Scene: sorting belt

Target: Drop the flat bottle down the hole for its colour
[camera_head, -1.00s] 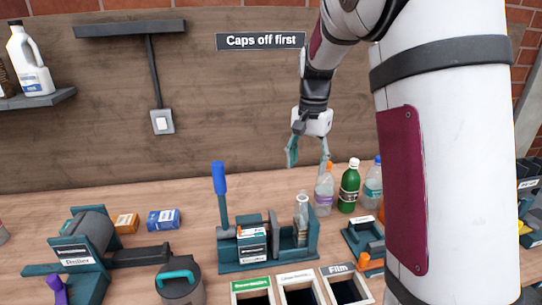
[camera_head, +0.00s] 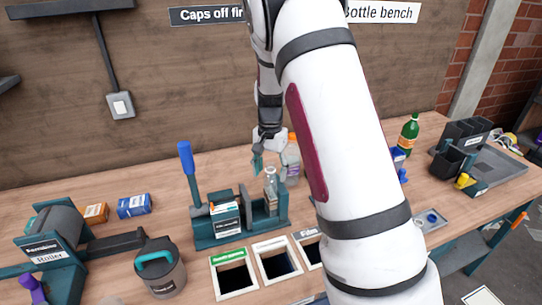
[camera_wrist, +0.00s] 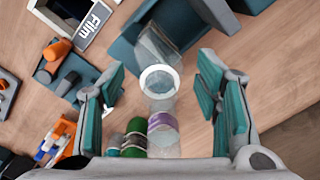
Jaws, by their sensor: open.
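The flat clear bottle (camera_head: 271,192) stands upright, neck up, in the teal press (camera_head: 226,228) at the bench's middle. In the wrist view its pale, see-through body (camera_wrist: 156,48) shows in the press, with a white ring at its neck end between my fingers. My gripper (camera_head: 270,161) is open, pointing down just above and around the neck, holding nothing; its teal finger pads (camera_wrist: 155,85) stand clear on both sides. Three framed holes lie in front of the press: a green-labelled one (camera_head: 217,281), a white-labelled one (camera_head: 262,265) and Film (camera_head: 297,249).
A bottle with a purple band (camera_head: 292,172) stands close behind the press. A green bottle (camera_head: 409,133) stands farther right. The press's blue-handled lever (camera_head: 187,165) rises at left. A grey canister (camera_head: 157,275) stands front left. My arm hides the bench right of the holes.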

